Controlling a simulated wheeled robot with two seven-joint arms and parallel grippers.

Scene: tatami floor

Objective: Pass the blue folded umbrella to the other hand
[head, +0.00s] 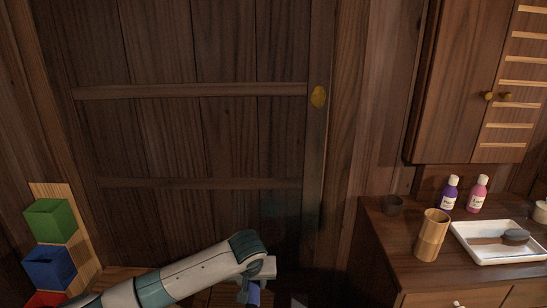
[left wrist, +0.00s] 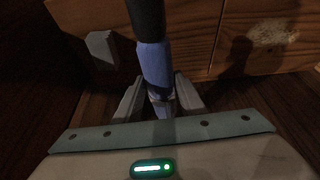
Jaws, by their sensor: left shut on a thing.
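The blue folded umbrella (left wrist: 156,65) is between the fingers of my left gripper (left wrist: 162,98) in the left wrist view. It has a black part at the top of that picture and a blue part below. My left gripper is shut on the blue part. In the head view the left arm comes in from the lower left, and the left gripper (head: 262,280) is near the bottom edge. A small bit of the blue umbrella (head: 254,296) shows just below it; the rest is cut off by the frame.
A wooden dresser (head: 385,240) stands at the right with a bamboo cup (head: 432,235), a white tray (head: 465,251), a purple bottle (head: 449,194) and a pink bottle (head: 478,195). A wall cabinet (head: 450,80) hangs above. Green (head: 50,220) and blue (head: 50,268) bins are at the left.

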